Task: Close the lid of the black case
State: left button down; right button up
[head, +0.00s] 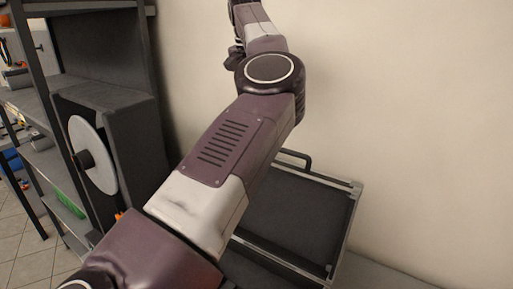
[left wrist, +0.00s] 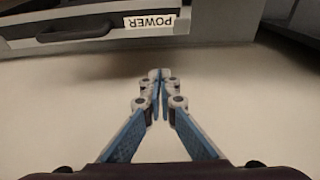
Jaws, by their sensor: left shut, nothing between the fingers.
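The black case (head: 349,230) stands at the lower right in the head view, partly hidden behind my left arm. Its lid (head: 300,212) is open, showing a dark inner panel in a metal-edged frame, with a handle (head: 296,157) at the far edge. In the left wrist view, a grey edge with a dark handle (left wrist: 75,32) and a white POWER label (left wrist: 150,20) crosses the top. My left gripper (left wrist: 158,75) is shut and empty, its tips just below that edge in the picture; I cannot tell whether they touch anything. My right gripper is not in view.
A dark metal shelf (head: 75,45) with a large pale disc (head: 92,155) stands at the left. A plain beige wall (head: 420,100) is behind the case. Tiled floor (head: 25,240) shows at the lower left.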

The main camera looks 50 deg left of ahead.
pick_arm(q)
notch_tip(320, 180, down, 11)
jog(key=w+p, duration=0.2)
jog(key=s, duration=0.2)
jog(key=s+r+p, duration=0.1)
jog(key=shift+s+d, duration=0.25)
jog(key=shift+d, duration=0.05)
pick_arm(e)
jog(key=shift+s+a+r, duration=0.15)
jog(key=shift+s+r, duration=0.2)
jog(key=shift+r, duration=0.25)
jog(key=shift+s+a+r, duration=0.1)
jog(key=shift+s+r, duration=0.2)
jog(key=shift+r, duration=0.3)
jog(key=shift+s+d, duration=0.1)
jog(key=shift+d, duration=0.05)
